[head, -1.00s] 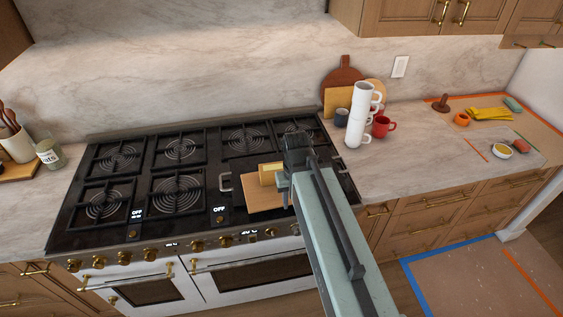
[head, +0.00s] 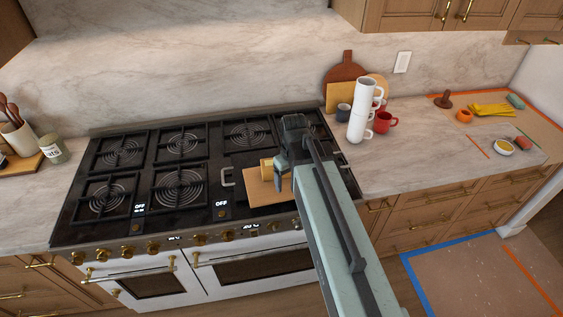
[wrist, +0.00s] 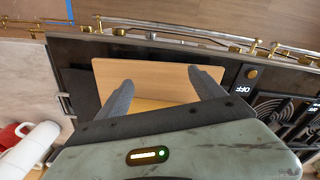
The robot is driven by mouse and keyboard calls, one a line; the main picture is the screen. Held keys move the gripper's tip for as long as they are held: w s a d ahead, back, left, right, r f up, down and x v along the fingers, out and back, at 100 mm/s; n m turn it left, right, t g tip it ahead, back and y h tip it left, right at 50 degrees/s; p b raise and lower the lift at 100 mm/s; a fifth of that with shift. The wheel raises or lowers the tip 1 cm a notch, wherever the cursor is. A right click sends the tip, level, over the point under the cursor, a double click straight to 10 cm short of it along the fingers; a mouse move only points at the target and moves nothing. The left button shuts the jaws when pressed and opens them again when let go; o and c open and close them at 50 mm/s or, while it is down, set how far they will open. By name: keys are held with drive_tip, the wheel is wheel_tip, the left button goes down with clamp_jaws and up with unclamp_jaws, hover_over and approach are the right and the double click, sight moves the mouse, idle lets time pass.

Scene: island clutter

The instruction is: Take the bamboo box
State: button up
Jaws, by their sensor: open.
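The bamboo box (head: 266,170) is a small tan block on a wooden board (head: 266,197) at the right side of the stove. My gripper (head: 282,180) is over the board, just right of the box, and hides part of it in the head view. In the wrist view the two fingers of my gripper (wrist: 160,78) are spread apart above the board (wrist: 150,70). A paler yellow strip of the box (wrist: 150,103) shows between the fingers; my gripper body hides the rest. I cannot tell whether the fingers touch it.
Stacked white mugs (head: 359,115) and a red mug (head: 384,123) stand on the right counter. Brass knobs (head: 251,230) line the stove's front.

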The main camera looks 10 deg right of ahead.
drive_tip(key=w+n, duration=1.2)
drive_tip(key=shift+w+a+r+g, duration=0.15)
drive_tip(key=shift+a+r+g, duration=0.15)
drive_tip(key=shift+r, duration=0.1)
drive_tip(key=shift+w+n, duration=0.45)
drive_tip(key=shift+n, duration=0.45)
wheel_tip(320, 180, down, 8)
drive_tip(key=b, duration=0.8)
drive_tip(key=shift+s+f, duration=0.1)
drive_tip(key=shift+r, duration=0.2)
drive_tip(key=shift+c, duration=0.4)
clamp_jaws()
drive_tip(key=shift+r+p, duration=0.5)
drive_tip(key=shift+p, duration=0.15)
wheel_tip(320, 180, up, 3)
drive_tip(key=p, duration=0.3)
drive_tip(key=shift+r, duration=0.1)
drive_tip(key=s+p, duration=0.1)
drive_tip(key=s, duration=1.5)
drive_tip(key=shift+r, duration=0.4)
